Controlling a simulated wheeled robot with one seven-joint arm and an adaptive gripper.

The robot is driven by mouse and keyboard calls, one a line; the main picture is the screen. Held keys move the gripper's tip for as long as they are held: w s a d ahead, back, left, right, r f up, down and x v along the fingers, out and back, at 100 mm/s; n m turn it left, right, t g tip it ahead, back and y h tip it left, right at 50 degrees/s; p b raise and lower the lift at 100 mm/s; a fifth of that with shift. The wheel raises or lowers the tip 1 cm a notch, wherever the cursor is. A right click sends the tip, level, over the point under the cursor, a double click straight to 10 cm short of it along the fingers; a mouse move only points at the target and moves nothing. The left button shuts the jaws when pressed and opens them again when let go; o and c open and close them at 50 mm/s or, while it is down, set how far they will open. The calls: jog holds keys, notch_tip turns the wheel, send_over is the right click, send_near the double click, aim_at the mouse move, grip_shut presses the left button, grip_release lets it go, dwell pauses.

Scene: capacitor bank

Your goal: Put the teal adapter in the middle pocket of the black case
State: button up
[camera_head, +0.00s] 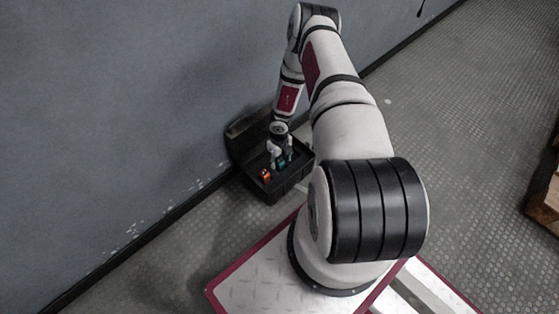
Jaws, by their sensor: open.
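The black case (277,188) stands open on the floor against the wall, its lid leaning back at the left. My gripper (280,163) is over the inside of the case, pointing down, with its fingers open. The teal adapter (283,164) shows in the case, close to the right finger. An orange piece (265,175) sits in the case at the front left of the gripper. My gripper and arm hide much of the inside, so the pockets cannot be told apart. I cannot tell whether the teal adapter touches a finger.
A blue-grey wall (120,100) with a dark skirting rises close behind and left of the case. A wooden pallet or crate (546,205) is at the right edge. The studded floor (455,140) between is clear.

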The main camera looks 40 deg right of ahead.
notch_tip(320, 180, up, 11)
jog(key=p, duration=0.4)
jog(key=shift+f, duration=0.1)
dwell(0.3)
